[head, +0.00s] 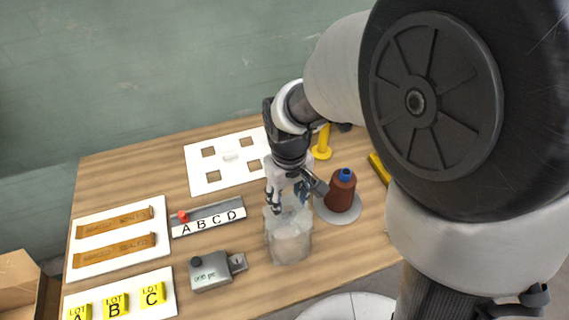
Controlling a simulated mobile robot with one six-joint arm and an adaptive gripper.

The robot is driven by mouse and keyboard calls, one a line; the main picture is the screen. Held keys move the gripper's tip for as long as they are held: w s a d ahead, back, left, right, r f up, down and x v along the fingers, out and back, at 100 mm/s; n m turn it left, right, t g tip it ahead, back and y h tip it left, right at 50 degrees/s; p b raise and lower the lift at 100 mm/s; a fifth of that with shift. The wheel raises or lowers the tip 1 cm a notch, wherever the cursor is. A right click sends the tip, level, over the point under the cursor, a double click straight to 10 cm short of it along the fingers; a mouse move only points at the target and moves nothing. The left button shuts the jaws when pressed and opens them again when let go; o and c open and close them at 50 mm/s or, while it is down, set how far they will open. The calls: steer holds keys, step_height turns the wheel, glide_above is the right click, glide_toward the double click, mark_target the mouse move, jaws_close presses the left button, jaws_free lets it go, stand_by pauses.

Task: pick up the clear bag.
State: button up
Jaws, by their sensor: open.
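The clear bag (288,242) stands on the wooden table near its front edge, right of the middle. It looks see-through with something pale inside. My gripper (288,203) points down just above the bag, its fingers apart. The fingertips overlap the top of the bag in this view; I cannot tell whether they touch it. Part of the bag's top is hidden behind the fingers.
A brown cone (341,190) on a grey disc stands close right of the bag. A grey box (211,271) and a lettered A B C D strip (208,222) lie to the left. A white board with square holes (205,181) is behind. Yellow lot blocks (116,304) sit front left.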

mark_target(288, 201)
step_height(288, 201, down, 3)
steer(key=shift+f+b, duration=0.1)
steer(key=shift+b, duration=0.3)
steer(key=c, duration=1)
steer(key=shift+r, duration=0.2)
